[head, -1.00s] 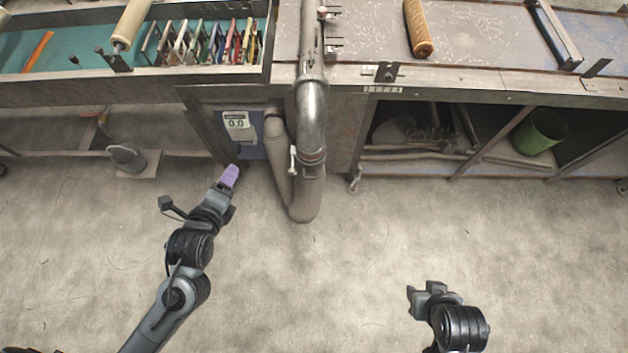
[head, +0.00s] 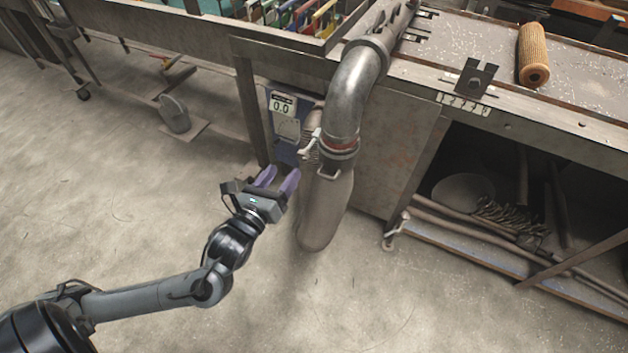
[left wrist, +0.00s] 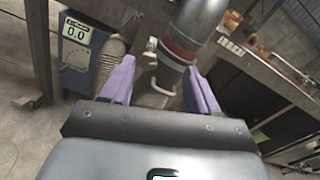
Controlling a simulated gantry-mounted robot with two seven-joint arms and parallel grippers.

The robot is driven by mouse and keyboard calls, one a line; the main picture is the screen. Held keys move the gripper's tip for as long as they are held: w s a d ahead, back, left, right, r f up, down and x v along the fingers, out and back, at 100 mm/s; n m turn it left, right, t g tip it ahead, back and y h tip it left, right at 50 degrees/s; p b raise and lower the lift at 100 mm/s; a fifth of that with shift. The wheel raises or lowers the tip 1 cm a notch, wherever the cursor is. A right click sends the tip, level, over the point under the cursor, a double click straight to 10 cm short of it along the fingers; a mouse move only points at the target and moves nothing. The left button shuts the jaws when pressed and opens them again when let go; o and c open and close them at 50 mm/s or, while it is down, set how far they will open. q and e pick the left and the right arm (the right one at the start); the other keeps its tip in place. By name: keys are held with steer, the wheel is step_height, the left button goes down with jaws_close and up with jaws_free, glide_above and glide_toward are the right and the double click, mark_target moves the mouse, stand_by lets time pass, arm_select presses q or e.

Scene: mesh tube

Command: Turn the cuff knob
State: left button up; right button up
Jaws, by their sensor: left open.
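The cuff (head: 339,146), a collar with a red band, joins the grey metal pipe (head: 358,85) to the hanging grey hose (head: 325,210). A small pale knob or lever (head: 309,146) sticks out from its left side, and a metal loop hangs below the band. In the left wrist view the cuff (left wrist: 177,52) and the pale knob (left wrist: 151,47) lie ahead, seen between the fingers. My left gripper (head: 278,178) is open and empty, with purple fingers, just left of and below the cuff, apart from it. The right gripper is out of view.
A blue box with a 0.0 display (head: 283,105) stands behind the fingers, beside the table leg. The metal table (head: 290,47) overhangs above. A lower shelf (head: 470,240) with tools is at right. The floor in front is clear.

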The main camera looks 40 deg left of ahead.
arm_select(q)
steer(key=b, duration=0.4)
glide_toward(301, 157)
steer(key=shift+m, duration=0.3)
steer(key=b+x, duration=0.3)
steer(key=x, duration=0.7)
steer(key=shift+w+b, duration=0.35)
steer(key=shift+w, duration=0.05)
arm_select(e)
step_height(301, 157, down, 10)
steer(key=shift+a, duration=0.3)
arm_select(q)
steer(key=shift+c, duration=0.3)
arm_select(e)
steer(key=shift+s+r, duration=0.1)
arm_select(q)
steer(key=c, duration=1)
